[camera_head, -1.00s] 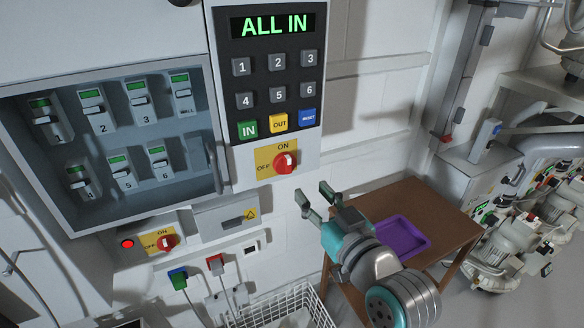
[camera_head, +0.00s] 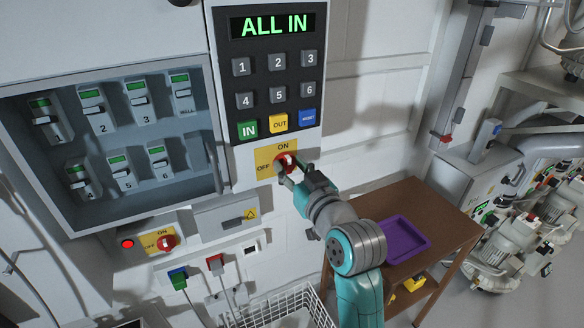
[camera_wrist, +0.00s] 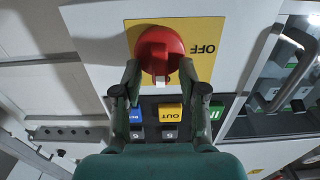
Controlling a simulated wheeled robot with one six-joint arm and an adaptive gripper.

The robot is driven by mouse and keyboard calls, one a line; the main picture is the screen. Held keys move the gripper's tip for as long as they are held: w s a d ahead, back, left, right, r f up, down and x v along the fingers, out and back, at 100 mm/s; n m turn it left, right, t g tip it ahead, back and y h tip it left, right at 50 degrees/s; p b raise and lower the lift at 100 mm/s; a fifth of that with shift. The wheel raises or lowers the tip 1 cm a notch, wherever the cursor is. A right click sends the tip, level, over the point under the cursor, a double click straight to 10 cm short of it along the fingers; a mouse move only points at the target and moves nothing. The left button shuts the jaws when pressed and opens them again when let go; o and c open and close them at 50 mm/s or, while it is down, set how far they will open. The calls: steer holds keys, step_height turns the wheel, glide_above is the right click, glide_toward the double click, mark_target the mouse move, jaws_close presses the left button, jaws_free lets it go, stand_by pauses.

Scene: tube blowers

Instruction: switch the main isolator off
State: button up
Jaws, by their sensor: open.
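A red rotary switch (camera_head: 288,158) sits on a yellow ON/OFF plate (camera_head: 263,163) below the keypad panel. In the wrist view, its round red knob (camera_wrist: 160,50) is between and just beyond the fingertips, and a white mark on it points down, away from the OFF word. My gripper (camera_head: 291,172) is at this knob, its fingers open on either side; whether they touch it I cannot tell. A second red rotary switch (camera_head: 167,242) is on a yellow ON/OFF plate on the lower box, beside a lit red lamp (camera_head: 127,244).
The keypad display (camera_head: 272,25) reads ALL IN. An open-fronted cabinet (camera_head: 112,203) with several breakers is to the left. Below are plug sockets and a wire basket (camera_head: 262,312). A brown table (camera_head: 440,222) with a purple tray (camera_head: 405,240) is at right.

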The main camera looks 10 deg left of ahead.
jaws_close()
steer(key=shift+n, duration=0.3)
steer(key=n, duration=0.4)
steer(key=shift+s+a, duration=0.2)
steer(key=n, duration=0.5)
steer(key=shift+s+a+f, duration=0.1)
steer(key=shift+a+f, duration=0.05)
steer(key=shift+f, duration=0.05)
steer(key=shift+a+f+n, duration=0.1)
steer(key=shift+f+n, duration=0.1)
steer(key=shift+n, duration=1.85)
steer(key=shift+a+f+n, duration=0.1)
steer(key=shift+f+n, duration=0.1)
steer(key=shift+n, duration=1.85)
